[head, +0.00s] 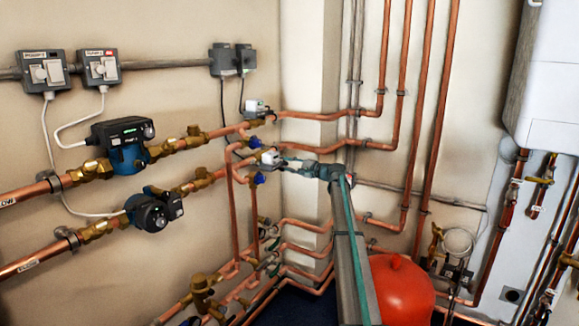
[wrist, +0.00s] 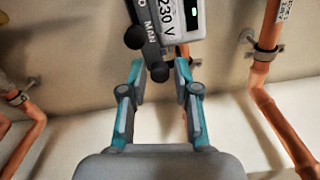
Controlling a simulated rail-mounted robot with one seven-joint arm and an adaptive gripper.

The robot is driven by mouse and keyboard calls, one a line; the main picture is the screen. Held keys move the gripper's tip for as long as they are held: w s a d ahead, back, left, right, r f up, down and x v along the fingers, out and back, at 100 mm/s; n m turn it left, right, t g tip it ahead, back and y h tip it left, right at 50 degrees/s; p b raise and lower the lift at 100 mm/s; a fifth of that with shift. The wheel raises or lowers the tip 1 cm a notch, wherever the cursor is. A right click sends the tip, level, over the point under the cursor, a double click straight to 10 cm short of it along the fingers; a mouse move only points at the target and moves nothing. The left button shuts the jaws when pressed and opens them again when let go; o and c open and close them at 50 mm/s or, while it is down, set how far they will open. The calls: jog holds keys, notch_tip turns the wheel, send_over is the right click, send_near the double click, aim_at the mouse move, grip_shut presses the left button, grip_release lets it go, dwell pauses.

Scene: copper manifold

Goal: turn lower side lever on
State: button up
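The lower side actuator (head: 271,158) is a small white-grey box on the lower copper branch, with a blue part beneath it. In the wrist view the box (wrist: 182,18) reads "230 V" and has a green light. A dark lever (wrist: 150,40) marked "MAN" runs along its left side and ends in a round black knob (wrist: 159,72). My gripper (wrist: 160,68) is open, with its teal and grey fingers apart and the knob showing between the tips. Contact cannot be told. In the head view my gripper (head: 286,163) is right beside the lower actuator.
A similar upper actuator (head: 257,106) sits just above on another branch. Copper pipes (head: 330,143) run close behind my arm, and one pipe (wrist: 268,75) stands to the right in the wrist view. A red vessel (head: 400,290) stands at lower right. Pumps (head: 122,142) are at left.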

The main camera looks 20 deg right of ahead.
jog(key=shift+s+d, duration=0.1)
jog(key=v, duration=1.1)
jog(key=shift+s+d, duration=0.2)
jog(key=shift+s, duration=0.1)
